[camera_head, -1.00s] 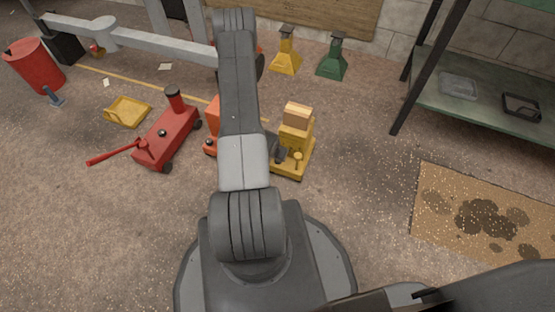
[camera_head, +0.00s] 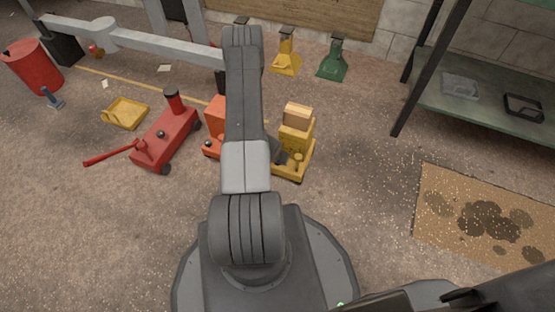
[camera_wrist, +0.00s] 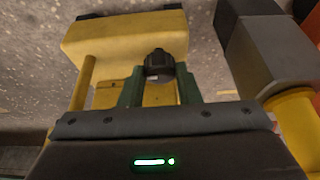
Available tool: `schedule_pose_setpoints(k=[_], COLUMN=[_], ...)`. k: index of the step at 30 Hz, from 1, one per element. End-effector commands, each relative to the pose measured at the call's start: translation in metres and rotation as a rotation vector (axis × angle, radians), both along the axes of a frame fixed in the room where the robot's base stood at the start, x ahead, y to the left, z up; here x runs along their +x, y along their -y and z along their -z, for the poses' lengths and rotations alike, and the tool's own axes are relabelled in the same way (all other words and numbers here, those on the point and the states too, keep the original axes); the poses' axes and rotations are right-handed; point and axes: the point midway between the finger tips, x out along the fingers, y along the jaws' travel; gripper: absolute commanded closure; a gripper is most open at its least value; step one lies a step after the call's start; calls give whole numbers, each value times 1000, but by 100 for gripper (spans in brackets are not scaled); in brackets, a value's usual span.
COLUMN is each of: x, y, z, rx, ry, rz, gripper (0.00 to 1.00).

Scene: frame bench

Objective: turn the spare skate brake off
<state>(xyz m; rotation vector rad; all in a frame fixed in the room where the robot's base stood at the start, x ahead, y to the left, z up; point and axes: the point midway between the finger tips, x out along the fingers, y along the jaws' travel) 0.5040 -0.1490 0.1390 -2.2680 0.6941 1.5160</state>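A yellow wheeled unit (camera_head: 292,163) with a tan block on top stands right of my arm in the head view. An orange unit (camera_head: 213,140) stands left of it, partly behind my arm. I cannot tell which is the spare skate. In the wrist view, a black knob (camera_wrist: 159,64) stands in front of yellow bodywork (camera_wrist: 120,38). My gripper (camera_wrist: 161,82) has its two dark green fingers apart, one on each side of the knob, with narrow gaps. Contact is not clear. In the head view my arm hides most of the gripper.
A red jack (camera_head: 167,138) with a long handle and a yellow tray (camera_head: 125,112) lie to the left. Yellow (camera_head: 285,55) and green (camera_head: 333,62) stands are by the wall. A grey block (camera_wrist: 275,55) is close on the right in the wrist view. Floor at front left is clear.

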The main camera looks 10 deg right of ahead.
Motion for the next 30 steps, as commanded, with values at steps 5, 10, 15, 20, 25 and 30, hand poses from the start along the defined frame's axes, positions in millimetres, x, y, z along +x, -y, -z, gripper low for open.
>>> schedule_pose_setpoints(k=[5, 10, 15, 20, 25, 30], x=[0, 0, 1, 1, 2, 3], y=[0, 0, 0, 0, 0, -1], z=[-1, -2, -3, -3, -3, -2], rx=[0, 0, -1, 0, 0, 1], ry=[0, 1, 2, 1, 2, 2], rz=[4, 30, 91, 174, 275, 380], gripper=[93, 93, 93, 93, 93, 93])
